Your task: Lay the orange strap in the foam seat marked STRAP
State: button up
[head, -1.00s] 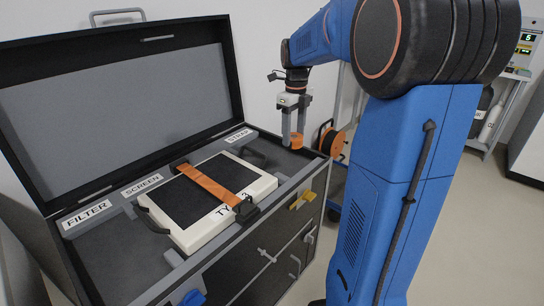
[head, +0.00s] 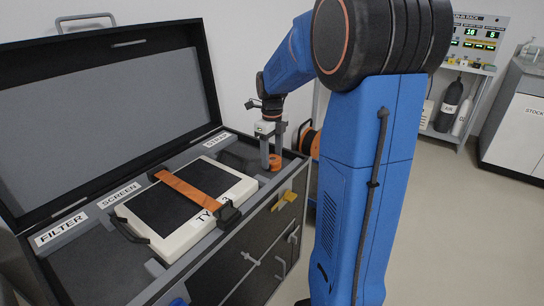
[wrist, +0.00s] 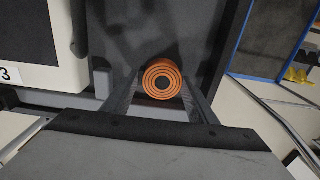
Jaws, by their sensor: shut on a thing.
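The orange strap (head: 275,162) is rolled into a tight coil. My gripper (head: 271,158) points down and is shut on the coil, low over the right end of the open case (head: 296,172). In the wrist view the coil (wrist: 162,79) sits between my two fingers (wrist: 162,100), its round end facing the camera, with dark grey foam around it. The STRAP label (head: 216,137) is on the case's back ledge, left of my gripper. The seat's outline is not clear, and I cannot tell whether the coil touches the foam.
A white framed unit (head: 187,240) with a dark panel lies in the case left of my gripper, a flat orange band (head: 195,192) across it. SCREEN (head: 119,195) and FILTER (head: 61,229) labels are further left. The raised lid (head: 105,110) stands behind.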

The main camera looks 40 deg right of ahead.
aim_at(272, 159)
jog(key=shift+f, duration=0.1)
jog(key=o, duration=1.1)
notch_tip(272, 159, up, 12)
jog(key=s+a+n+t, duration=0.1)
jog(key=s+a+n, duration=0.6)
jog(key=n, duration=0.1)
jog(key=s+a+f+n+t, duration=0.1)
jog(key=s+a+f+n, duration=0.1)
jog(key=s+n, duration=0.4)
jog(key=s+a+f+n+t, duration=0.1)
jog(key=s+a+f+n, duration=0.2)
jog(key=n, duration=0.7)
jog(key=s+a+f+n+t, duration=0.1)
jog(key=s+a+f+n, duration=0.2)
jog(key=s+a+n, duration=0.2)
jog(key=shift+s+a+f+n+t, duration=0.1)
jog(key=shift+s+a+n+t, duration=0.1)
jog(key=shift+s+n, duration=0.9)
jog(key=shift+s+a+f+n+t, duration=0.15)
jog(key=shift+s+n, duration=0.25)
jog(key=shift+s, duration=1.3)
